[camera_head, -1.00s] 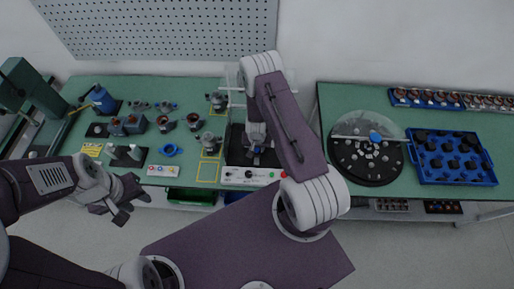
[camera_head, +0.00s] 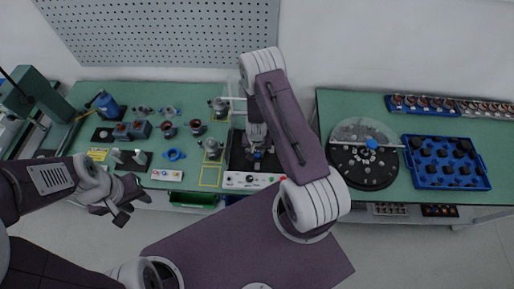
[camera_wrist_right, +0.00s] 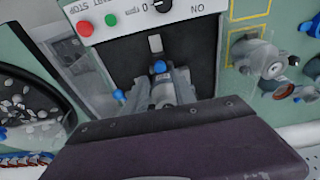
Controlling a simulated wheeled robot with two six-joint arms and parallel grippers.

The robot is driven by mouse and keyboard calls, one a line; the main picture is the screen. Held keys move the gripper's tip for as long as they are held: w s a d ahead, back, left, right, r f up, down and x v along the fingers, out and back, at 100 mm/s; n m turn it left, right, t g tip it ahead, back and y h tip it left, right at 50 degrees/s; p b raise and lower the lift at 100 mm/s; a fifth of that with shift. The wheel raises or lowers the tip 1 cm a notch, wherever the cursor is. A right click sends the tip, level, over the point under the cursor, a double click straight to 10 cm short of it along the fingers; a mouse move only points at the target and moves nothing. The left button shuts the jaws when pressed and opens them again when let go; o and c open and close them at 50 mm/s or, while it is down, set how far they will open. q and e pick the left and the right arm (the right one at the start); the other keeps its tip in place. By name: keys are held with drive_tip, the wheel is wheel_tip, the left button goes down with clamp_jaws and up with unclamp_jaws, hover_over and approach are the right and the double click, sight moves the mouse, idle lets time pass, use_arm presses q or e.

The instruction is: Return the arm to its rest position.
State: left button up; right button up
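My left gripper (camera_head: 128,208) hangs in front of the bench's left front edge, over the floor. Its fingers look spread, with nothing seen between them. My right arm reaches up over the middle of the bench and bends down. My right gripper (camera_head: 257,150) points down at a dark test station with a white control panel (camera_head: 254,181). In the right wrist view, grey finger-like parts (camera_wrist_right: 162,88) stand around a small blue-topped piece (camera_wrist_right: 159,67) in front of the station. Whether they grip it cannot be told.
The left green bench (camera_head: 200,95) holds small motor parts, a blue ring (camera_head: 174,155) and a green press (camera_head: 38,98). The right bench holds a round dark turntable (camera_head: 362,182) and a blue tray (camera_head: 470,181) with several dark parts. Open floor lies in front.

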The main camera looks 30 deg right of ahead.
drive_tip(key=s+a+r+n+b, duration=0.3)
drive_tip(key=s+b, duration=0.3)
drive_tip(key=b, duration=0.3)
drive_tip(key=s+a+r+n+y+b, duration=0.1)
drive_tip(key=s+a+r+n+b, duration=0.2)
drive_tip(key=b, duration=0.7)
drive_tip(key=s, duration=0.2)
drive_tip(key=shift+s+a+r+g, duration=0.15)
drive_tip(key=shift+s+a+g, duration=0.15)
drive_tip(key=shift+s+a, duration=0.1)
drive_tip(key=shift+w, duration=0.15)
